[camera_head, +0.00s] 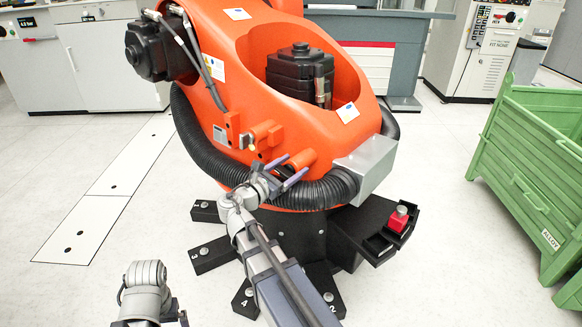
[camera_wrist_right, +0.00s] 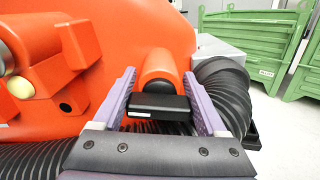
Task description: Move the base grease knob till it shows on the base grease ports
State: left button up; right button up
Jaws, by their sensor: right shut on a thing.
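My right gripper (camera_head: 297,163) is at the front of the orange robot base (camera_head: 225,60). My left gripper is out of view.
A black ribbed hose (camera_head: 325,193) curves just below the knob, close to my right gripper. A grey metal box (camera_head: 367,165) stands to the right. A green crate (camera_head: 530,165) stands at far right. The floor at left is clear.

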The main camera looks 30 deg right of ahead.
jog(key=shift+s+m, duration=0.15)
jog(key=shift+m, duration=1.65)
jog(key=o, duration=1.3)
